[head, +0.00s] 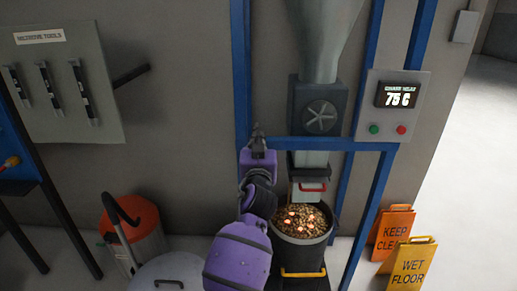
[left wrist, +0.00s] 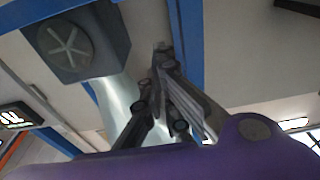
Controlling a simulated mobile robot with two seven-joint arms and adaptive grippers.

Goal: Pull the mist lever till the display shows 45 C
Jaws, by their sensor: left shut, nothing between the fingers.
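The display (head: 397,95) on the grey control box reads 75 C. It also shows, tilted, at the left edge of the left wrist view (left wrist: 14,117). I cannot make out a mist lever for sure in either view. My left gripper (head: 258,132) is shut and empty, pointing up in front of the blue frame, left of the dark housing with the fan-like disc (head: 321,117). Its closed fingers show in the left wrist view (left wrist: 160,52), with the housing to their left. My right gripper is not in view.
A dark bucket (head: 279,240) of brown pieces with glowing spots stands under the chute with a red handle (head: 313,187). Blue frame posts (head: 241,60) rise close to my arm.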

